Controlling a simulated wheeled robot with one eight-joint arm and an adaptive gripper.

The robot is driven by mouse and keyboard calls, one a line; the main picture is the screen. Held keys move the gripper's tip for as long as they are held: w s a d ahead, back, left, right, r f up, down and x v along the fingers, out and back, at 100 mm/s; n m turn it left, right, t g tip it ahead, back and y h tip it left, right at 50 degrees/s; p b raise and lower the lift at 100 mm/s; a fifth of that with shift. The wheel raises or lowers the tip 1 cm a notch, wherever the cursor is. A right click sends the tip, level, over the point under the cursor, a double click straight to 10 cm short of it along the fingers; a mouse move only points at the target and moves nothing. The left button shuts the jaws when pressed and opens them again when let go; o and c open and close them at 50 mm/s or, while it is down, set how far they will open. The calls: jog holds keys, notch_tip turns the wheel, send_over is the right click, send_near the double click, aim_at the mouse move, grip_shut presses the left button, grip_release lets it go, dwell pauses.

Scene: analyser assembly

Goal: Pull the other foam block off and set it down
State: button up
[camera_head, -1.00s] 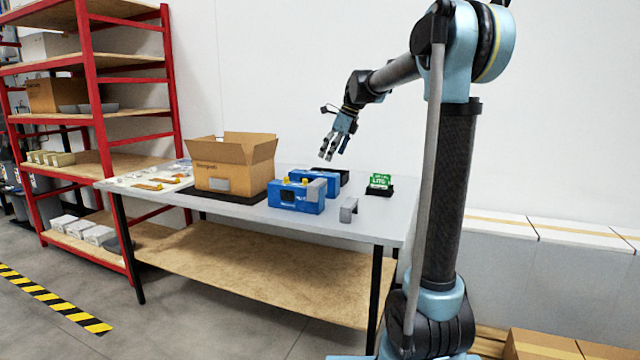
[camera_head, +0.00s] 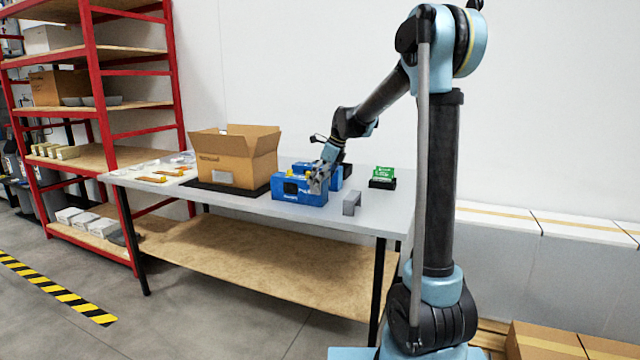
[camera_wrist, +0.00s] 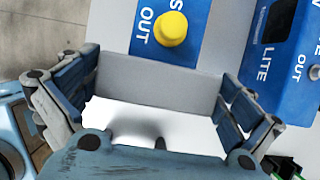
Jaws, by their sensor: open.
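The blue analyser (camera_head: 290,192) stands on the table, with a yellow knob (camera_wrist: 172,27) on its top in the wrist view. A grey foam block (camera_wrist: 172,85) sits on its end. My gripper (camera_head: 318,182) is down at that right end of the analyser. In the wrist view my gripper (camera_wrist: 160,82) is open, with one finger at each end of the block. I cannot tell whether the fingers touch it. Another grey foam block (camera_head: 350,204), channel-shaped, stands apart on the table to the right.
A second blue unit (camera_wrist: 285,60) is close beside my right finger in the wrist view. An open cardboard box (camera_head: 235,160) stands on a black mat left of the analyser. A green-labelled item (camera_head: 383,174) in a black holder is at the back right. The table's front right is bare.

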jog(key=shift+a+f, duration=0.1)
jog(key=shift+f, duration=0.1)
jog(key=c, duration=0.8)
jog(key=shift+c, duration=0.2)
jog(key=shift+r, duration=0.5)
jog(key=shift+r, duration=3.45)
